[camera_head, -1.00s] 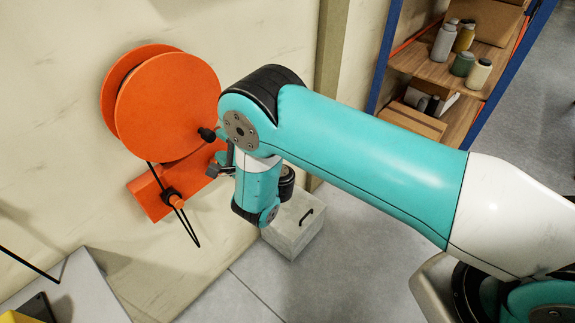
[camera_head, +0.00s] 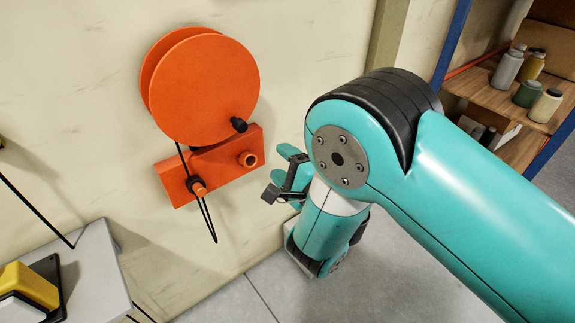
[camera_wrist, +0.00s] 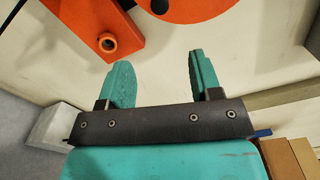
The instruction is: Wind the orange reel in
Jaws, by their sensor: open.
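The orange reel (camera_head: 205,90) is mounted on the wall, with a black knob (camera_head: 238,125) near its lower right rim. Below it is an orange bracket (camera_head: 222,178) with a short orange tube (camera_head: 247,158) and a guide (camera_head: 197,187). A black cord (camera_head: 207,222) hangs in a loop from the guide. My gripper (camera_head: 284,172) is open and empty, to the right of the bracket and below the knob, apart from both. In the wrist view my gripper (camera_wrist: 158,68) has its fingers spread; the reel's lower edge (camera_wrist: 200,10) and knob (camera_wrist: 159,6) lie beyond them.
A grey block (camera_head: 298,260) on the floor is mostly hidden behind my arm. A grey bench (camera_head: 95,270) with a yellow and black object (camera_head: 32,285) is at lower left. Shelves with several bottles (camera_head: 508,68) stand at upper right. The wall beside the reel is clear.

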